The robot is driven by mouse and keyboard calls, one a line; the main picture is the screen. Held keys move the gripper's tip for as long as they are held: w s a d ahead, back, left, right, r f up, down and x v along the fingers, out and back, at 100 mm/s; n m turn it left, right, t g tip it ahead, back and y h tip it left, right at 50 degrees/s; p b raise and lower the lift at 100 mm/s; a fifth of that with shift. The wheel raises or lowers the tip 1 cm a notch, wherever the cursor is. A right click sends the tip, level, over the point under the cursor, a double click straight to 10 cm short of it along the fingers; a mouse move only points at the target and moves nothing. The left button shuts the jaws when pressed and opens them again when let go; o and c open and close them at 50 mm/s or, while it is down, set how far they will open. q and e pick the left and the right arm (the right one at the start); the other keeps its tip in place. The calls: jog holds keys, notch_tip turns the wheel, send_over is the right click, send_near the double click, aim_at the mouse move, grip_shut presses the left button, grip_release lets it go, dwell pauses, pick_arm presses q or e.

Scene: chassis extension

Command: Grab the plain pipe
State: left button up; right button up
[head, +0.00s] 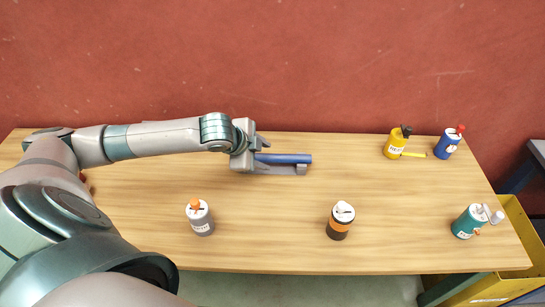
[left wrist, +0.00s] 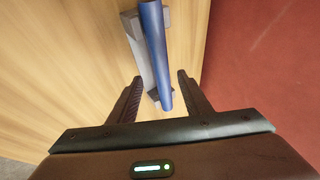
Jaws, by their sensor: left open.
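The plain pipe (head: 290,158) is a smooth blue tube lying on a grey holder (head: 288,171) near the back middle of the table. My left gripper (head: 260,154) is at the pipe's left end, its jaws pointing right along the tube. In the left wrist view the blue pipe (left wrist: 156,48) runs down between the two fingers of the open gripper (left wrist: 160,77), with gaps visible on both sides. The grey holder (left wrist: 140,50) shows beside and under the pipe. My right gripper is not in view.
On the wooden table (head: 260,240) stand a grey bottle (head: 201,222), an orange-and-black bottle (head: 338,226), a yellow bottle (head: 395,147), a blue bottle (head: 446,147) and a teal bottle (head: 465,223). A red wall (head: 300,60) rises behind. The table between holder and front bottles is clear.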

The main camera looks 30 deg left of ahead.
aim_at(270, 157)
pick_arm(q)
jog(key=p+x, duration=0.1)
jog(key=x, duration=0.2)
jog(key=shift+w, duration=0.15)
jog(key=shift+w+f, duration=0.2)
jog(key=shift+f, duration=0.05)
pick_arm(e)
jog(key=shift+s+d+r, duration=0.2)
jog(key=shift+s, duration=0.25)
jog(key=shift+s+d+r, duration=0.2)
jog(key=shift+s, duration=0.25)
pick_arm(q)
grip_shut()
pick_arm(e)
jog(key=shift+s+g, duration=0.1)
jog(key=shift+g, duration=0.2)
